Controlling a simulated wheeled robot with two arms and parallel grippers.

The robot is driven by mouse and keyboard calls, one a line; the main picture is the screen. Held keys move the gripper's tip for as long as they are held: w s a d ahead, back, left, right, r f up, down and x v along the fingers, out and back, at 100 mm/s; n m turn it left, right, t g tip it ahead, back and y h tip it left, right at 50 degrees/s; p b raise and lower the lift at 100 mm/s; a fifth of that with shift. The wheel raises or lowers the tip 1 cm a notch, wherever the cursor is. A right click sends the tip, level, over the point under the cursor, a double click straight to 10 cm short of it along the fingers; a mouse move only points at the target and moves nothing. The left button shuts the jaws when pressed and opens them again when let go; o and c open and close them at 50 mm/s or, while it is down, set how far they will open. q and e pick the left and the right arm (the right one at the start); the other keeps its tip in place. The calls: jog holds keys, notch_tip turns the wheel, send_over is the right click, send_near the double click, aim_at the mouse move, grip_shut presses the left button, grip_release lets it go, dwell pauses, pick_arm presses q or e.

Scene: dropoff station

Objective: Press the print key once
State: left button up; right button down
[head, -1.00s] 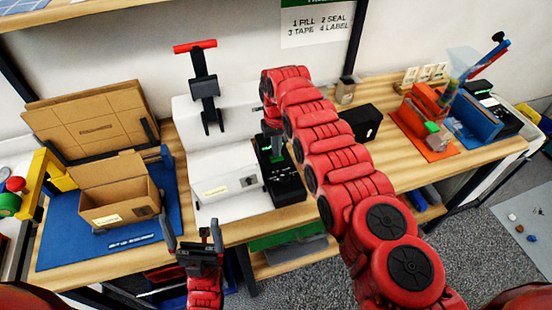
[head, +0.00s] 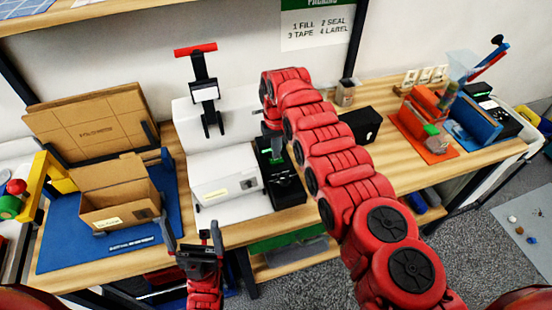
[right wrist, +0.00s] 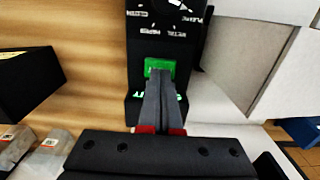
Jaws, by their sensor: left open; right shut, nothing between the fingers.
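A green key (right wrist: 152,66) sits on a black panel (right wrist: 163,40) in the right wrist view; lettering beside it is partly hidden by my fingers. The key also shows in the head view (head: 277,148) on a black unit (head: 287,185) beside a white machine. My right gripper (right wrist: 166,76) is shut and empty, its tips over the lower right part of the key. I cannot tell whether they touch it. In the head view my right gripper (head: 272,136) is above the unit, partly hidden by my arm. My left gripper (head: 194,229) is open and empty at the bench's front edge.
An open carton (head: 120,205) stands on a blue mat (head: 62,236). A black box (head: 360,124) and orange bin (head: 425,108) are to the right.

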jog(key=shift+r+p, duration=1.9)
jog(key=shift+r, duration=1)
